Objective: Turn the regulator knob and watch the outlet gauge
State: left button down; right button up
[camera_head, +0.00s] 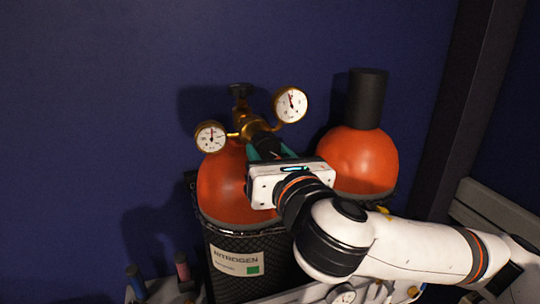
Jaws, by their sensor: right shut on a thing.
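A brass regulator (246,124) sits on top of the left cylinder (222,190), which has an orange shoulder and a label reading NITROGEN. Two round white dial gauges branch from it: a left gauge (211,137) and a higher right gauge (291,104). I cannot tell which one is the outlet gauge; their numbers are too small to read. My right gripper (268,149) reaches in from the lower right and is shut on the dark regulator knob (261,138), which its teal fingers partly hide. My left gripper is not in view.
A second orange-topped cylinder (362,158) with a black cap (367,98) stands to the right. A dark post (462,110) rises at the right. Small blue and pink items (182,266) are at the bottom left. The dark blue wall behind is bare.

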jog(key=m, duration=0.4)
jog(key=shift+b, duration=0.35)
jog(key=m, duration=0.4)
jog(key=shift+a, duration=0.1)
jog(key=m, duration=0.3)
jog(key=shift+r+m, duration=0.1)
jog(key=shift+m, duration=2.1)
jog(key=o, duration=1)
